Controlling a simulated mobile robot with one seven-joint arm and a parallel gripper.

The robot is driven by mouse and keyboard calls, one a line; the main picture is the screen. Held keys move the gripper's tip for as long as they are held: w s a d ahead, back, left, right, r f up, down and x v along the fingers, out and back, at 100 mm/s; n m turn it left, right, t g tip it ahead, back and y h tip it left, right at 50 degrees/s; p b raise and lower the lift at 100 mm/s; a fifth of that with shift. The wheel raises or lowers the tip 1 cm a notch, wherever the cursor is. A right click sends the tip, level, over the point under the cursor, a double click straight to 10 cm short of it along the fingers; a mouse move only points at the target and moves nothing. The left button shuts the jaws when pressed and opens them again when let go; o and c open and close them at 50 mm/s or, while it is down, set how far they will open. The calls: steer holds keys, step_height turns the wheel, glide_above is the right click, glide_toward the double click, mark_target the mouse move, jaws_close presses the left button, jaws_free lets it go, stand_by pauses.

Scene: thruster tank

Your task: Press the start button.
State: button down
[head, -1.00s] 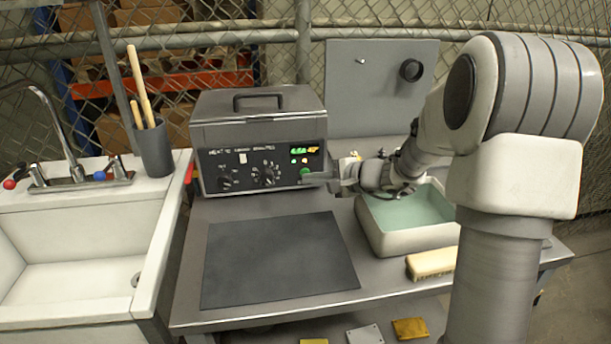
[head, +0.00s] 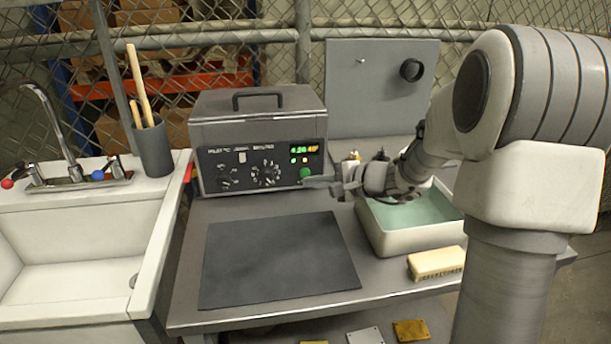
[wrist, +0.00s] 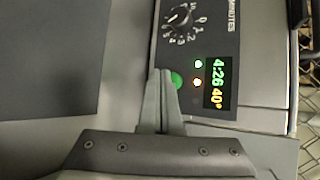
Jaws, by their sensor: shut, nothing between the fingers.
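The green start button (head: 305,172) is on the right part of the grey tank unit's front panel (head: 225,160), below a lit display (head: 304,149). It also shows in the wrist view (wrist: 177,79), its edge partly covered by my fingertips. My gripper (head: 306,183) is shut and empty, its tips pointing at the panel just by the button. In the wrist view the closed fingers (wrist: 160,74) lie beside the button; I cannot tell whether they touch it. The display (wrist: 216,84) reads 4:26 and 40°, with a green and an orange lamp lit beside it.
Two knobs (head: 266,174) sit left of the button. A tray of pale liquid (head: 384,240) and a brush (head: 436,262) are on the bench at right, close below my arm. A dark mat (head: 280,260) lies clear in front. A sink (head: 70,240) is at left.

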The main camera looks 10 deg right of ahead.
steer(key=shift+s+f+b, duration=0.1)
steer(key=shift+s+b, duration=0.65)
steer(key=shift+s, duration=0.6)
steer(key=shift+s+b, duration=0.35)
steer(key=shift+s, duration=0.85)
